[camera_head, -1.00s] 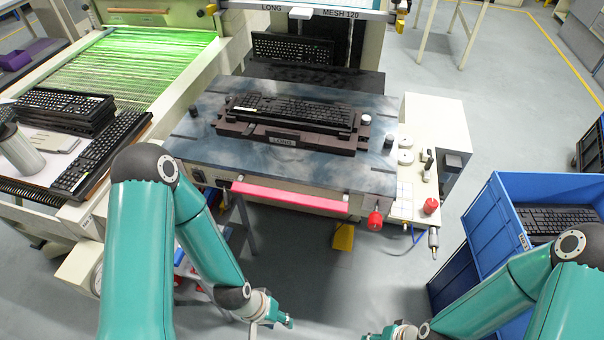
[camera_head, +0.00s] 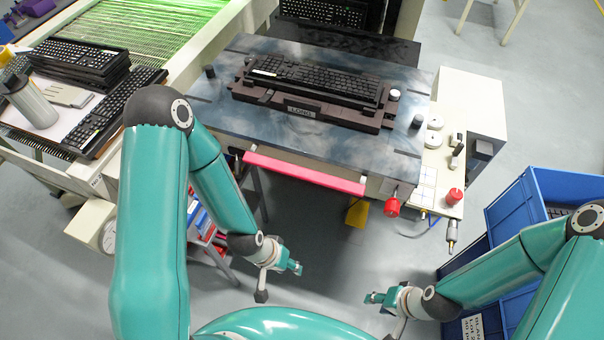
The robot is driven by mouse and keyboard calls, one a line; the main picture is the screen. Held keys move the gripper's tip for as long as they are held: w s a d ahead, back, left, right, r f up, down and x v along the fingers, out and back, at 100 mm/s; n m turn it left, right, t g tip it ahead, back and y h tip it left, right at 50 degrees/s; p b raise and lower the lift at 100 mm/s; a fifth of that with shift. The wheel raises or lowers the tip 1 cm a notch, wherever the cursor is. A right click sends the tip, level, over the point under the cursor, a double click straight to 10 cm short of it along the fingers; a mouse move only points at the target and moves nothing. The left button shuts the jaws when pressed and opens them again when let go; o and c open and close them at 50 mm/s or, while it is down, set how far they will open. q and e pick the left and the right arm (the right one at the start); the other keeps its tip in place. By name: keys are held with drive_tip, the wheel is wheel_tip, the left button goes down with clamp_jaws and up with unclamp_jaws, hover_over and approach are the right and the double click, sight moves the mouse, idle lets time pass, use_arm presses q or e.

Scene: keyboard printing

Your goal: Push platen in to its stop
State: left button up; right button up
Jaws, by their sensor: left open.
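The platen (camera_head: 225,125) is a dark blue-grey plate on the printing machine, with a pink-red bar (camera_head: 303,174) along its front edge. A dark fixture marked LONG (camera_head: 300,111) sits on it and carries a black keyboard (camera_head: 318,79). My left gripper (camera_head: 296,268) is open and empty, low in front of the machine, below the bar and apart from it. My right gripper (camera_head: 370,298) is lower and further right, also apart from the platen. Its fingers are too small to tell open from shut.
A blue crate (camera_head: 525,190) stands at the right. Red knobs (camera_head: 392,207) and a white side panel (camera_head: 470,100) flank the platen's right side. Stacked keyboards (camera_head: 80,62) and a grey cup (camera_head: 32,105) are on the left. Floor shows between my arms.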

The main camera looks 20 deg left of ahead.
sight(302, 170)
use_arm(q)
drive_tip(key=w+f+m+t+y+b, duration=0.15)
drive_tip(key=w+m+t+b, duration=1.15)
drive_tip(key=b, duration=1.3)
drive_tip(key=s+a+r+m+t+y+b, duration=0.2)
drive_tip(key=s+a+r+m+t+b, duration=0.3)
drive_tip(key=b, duration=2.2)
drive_tip(key=shift+m+t+h, duration=0.25)
drive_tip(key=shift+m+t, duration=0.25)
drive_tip(key=shift+m, duration=0.3)
drive_tip(key=p+x, duration=0.3)
drive_tip(key=p, duration=0.1)
drive_tip(key=p+x, duration=0.3)
drive_tip(key=p, duration=0.1)
drive_tip(key=p+x, duration=0.4)
drive_tip(key=shift+d+r, duration=0.1)
drive_tip(key=shift+d, duration=0.15)
drive_tip(key=x, duration=0.5)
drive_tip(key=shift+w+f+p, duration=0.2)
drive_tip(key=shift+w+p, duration=0.1)
drive_tip(key=shift+w, duration=0.05)
drive_tip(key=shift+x, duration=0.85)
